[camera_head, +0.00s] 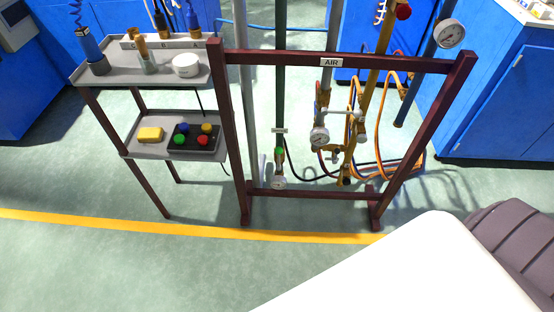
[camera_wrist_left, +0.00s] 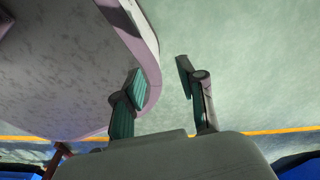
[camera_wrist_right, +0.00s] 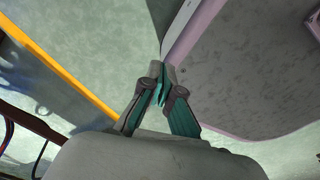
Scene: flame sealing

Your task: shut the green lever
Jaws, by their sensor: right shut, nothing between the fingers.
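The green lever (camera_head: 279,153) shows in the head view as a small green part on a dark vertical pipe, low in the dark red frame (camera_head: 240,140). It is too small to tell its angle. Neither gripper shows in the head view, and neither wrist view shows the lever.
A two-tier trolley (camera_head: 130,75) stands left of the frame, with a yellow sponge (camera_head: 150,134) and a coloured-button box (camera_head: 194,138) on its lower shelf.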

